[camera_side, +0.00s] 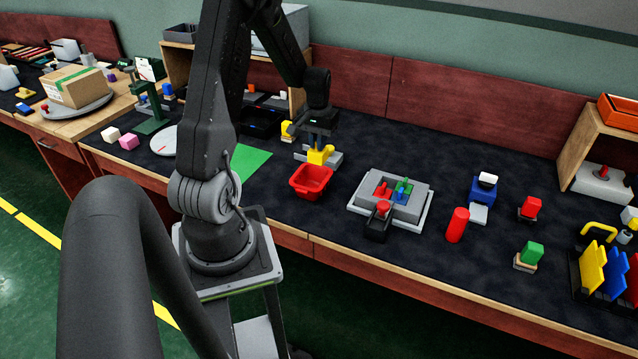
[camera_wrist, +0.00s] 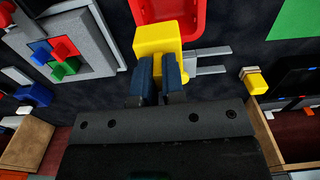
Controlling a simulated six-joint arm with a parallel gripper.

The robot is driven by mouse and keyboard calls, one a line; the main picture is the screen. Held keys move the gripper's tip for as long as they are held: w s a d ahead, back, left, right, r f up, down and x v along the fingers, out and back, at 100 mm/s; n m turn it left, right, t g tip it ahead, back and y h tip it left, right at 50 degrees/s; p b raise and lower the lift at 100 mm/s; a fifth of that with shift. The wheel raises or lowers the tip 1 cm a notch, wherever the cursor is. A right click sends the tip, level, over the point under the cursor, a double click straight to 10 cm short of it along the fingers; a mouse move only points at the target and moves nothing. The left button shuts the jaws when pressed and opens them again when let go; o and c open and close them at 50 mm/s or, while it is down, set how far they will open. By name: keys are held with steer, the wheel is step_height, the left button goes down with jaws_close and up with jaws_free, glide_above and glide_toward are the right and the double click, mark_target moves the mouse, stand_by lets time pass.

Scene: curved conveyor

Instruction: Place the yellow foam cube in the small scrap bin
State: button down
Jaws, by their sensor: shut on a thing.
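The yellow foam cube (camera_side: 320,155) is between the fingers of my gripper (camera_side: 319,145), which is shut on it. In the wrist view the cube (camera_wrist: 156,40) sticks out past the dark blue fingertips (camera_wrist: 157,75). A small red open bin (camera_side: 311,183), which looks like the scrap bin, stands just in front of the cube in the side view. In the wrist view the red bin (camera_wrist: 196,18) lies just beyond the cube, which overlaps its near edge in the picture. Whether the cube touches the bin or the surface below is unclear.
A grey fixture (camera_side: 333,161) lies beside the cube. A grey block with coloured pieces (camera_side: 408,187) stands right of the bin. A green sheet (camera_side: 248,162) lies to the left. Another yellow block (camera_side: 287,132) stands behind. A red cylinder (camera_side: 457,225) stands further right.

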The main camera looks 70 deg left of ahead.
mark_target(311, 162)
steer(key=shift+s+f, duration=0.35)
steer(key=shift+s, duration=0.2)
steer(key=shift+s+f, duration=0.35)
steer(key=shift+s, duration=0.2)
step_height(311, 162, down, 4)
steer(key=shift+f, duration=2.4)
steer(key=shift+f, duration=0.1)
steer(key=c, duration=1.2)
jaws_free()
